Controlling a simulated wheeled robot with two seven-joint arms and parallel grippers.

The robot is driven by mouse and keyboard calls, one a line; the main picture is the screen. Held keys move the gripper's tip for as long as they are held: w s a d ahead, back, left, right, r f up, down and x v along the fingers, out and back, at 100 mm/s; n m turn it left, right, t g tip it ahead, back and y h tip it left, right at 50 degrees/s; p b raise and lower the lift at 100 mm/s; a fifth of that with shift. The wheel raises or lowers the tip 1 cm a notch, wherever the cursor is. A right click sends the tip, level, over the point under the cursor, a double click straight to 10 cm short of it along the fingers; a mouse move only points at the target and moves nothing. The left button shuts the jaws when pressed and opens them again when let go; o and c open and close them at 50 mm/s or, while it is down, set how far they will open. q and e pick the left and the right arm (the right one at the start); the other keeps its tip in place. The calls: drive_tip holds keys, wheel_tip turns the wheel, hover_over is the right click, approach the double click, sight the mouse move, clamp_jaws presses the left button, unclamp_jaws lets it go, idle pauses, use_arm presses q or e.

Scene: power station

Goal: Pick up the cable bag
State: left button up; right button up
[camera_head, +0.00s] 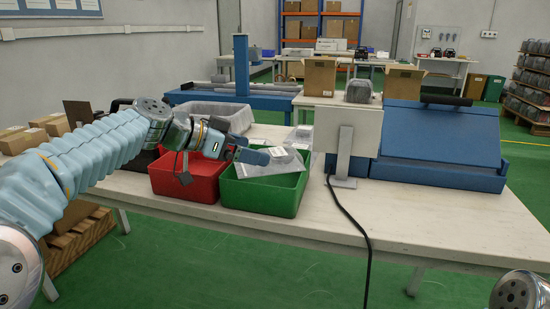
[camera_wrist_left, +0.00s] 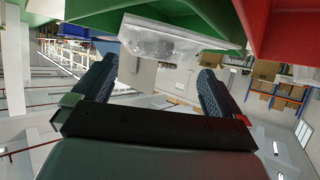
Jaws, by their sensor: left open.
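The cable bag (camera_head: 285,160) is a clear plastic bag in the green bin (camera_head: 262,198), with its upper part showing above the rim. In the left wrist view the clear bag (camera_wrist_left: 165,42) lies against the green bin, beyond and between my fingertips; its contents are hard to make out. My left gripper (camera_head: 254,150) is over the green bin, beside the bag at its left. The two blue fingers are spread, and in the left wrist view the space between the fingertips (camera_wrist_left: 157,72) is empty. My right gripper is out of view.
A red bin (camera_head: 185,182) adjoins the green bin on the left. A grey stand (camera_head: 343,155) with a black cable and a blue sloped box (camera_head: 440,140) stand at the right. A clear-lined tray (camera_head: 210,112) is behind. The front right of the white table (camera_head: 440,225) is clear.

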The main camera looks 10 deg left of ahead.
sight(271, 152)
use_arm(q)
drive_tip(key=x, duration=0.4)
drive_tip(key=shift+d+f, duration=0.1)
drive_tip(key=c, duration=1.3)
drive_tip(key=shift+r+p, duration=0.3)
drive_tip(key=shift+r, duration=0.1)
wheel_tip(271, 152, up, 3)
drive_tip(key=shift+f+p, duration=0.1)
drive_tip(key=shift+p, duration=0.2)
drive_tip(key=s+d+r, duration=0.2)
drive_tip(key=s+r, duration=0.1)
drive_tip(key=s, duration=0.1)
drive_tip(key=s+d+r, duration=0.2)
drive_tip(key=s+r, duration=0.1)
drive_tip(key=s, duration=0.1)
drive_tip(key=s+d+r, duration=0.3)
drive_tip(key=s, duration=0.1)
drive_tip(key=shift+d+r+b, duration=0.1)
drive_tip(key=shift+r+b, duration=0.15)
drive_tip(key=shift+b, duration=0.05)
